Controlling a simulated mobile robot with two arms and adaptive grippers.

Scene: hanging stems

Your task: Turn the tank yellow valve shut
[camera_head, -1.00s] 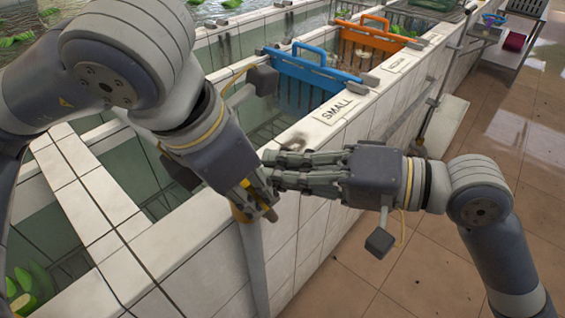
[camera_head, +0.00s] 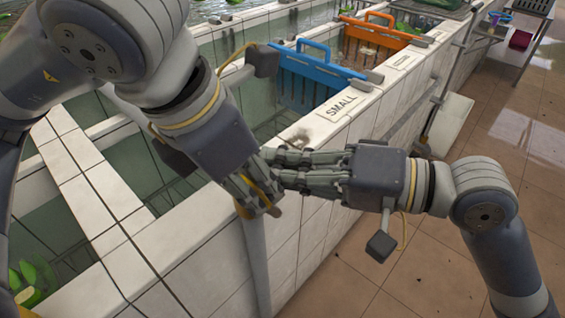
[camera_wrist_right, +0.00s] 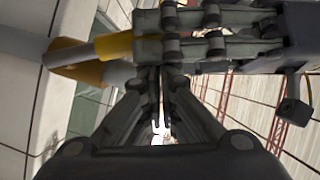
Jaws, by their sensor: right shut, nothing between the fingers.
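The yellow valve (camera_head: 243,209) sits on the grey upright pipe (camera_head: 257,255) at the outer side of the tank wall. In the right wrist view its yellow parts (camera_wrist_right: 113,46) show at the upper left. My left gripper (camera_head: 262,199) reaches down onto the valve, its fingers over and beside the yellow handle and hiding much of it. Whether they clamp it I cannot tell. My right gripper (camera_head: 275,168) comes from the right, fingers together and empty, tips close beside the left gripper's fingers. Whether the two touch is unclear.
The tiled tank wall (camera_head: 190,265) runs beside the pipe. A blue divider (camera_head: 320,72) and an orange divider (camera_head: 378,35) stand in the tank farther back, with a SMALL label (camera_head: 341,104) on the rim. Tiled floor (camera_head: 450,280) is open at the right.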

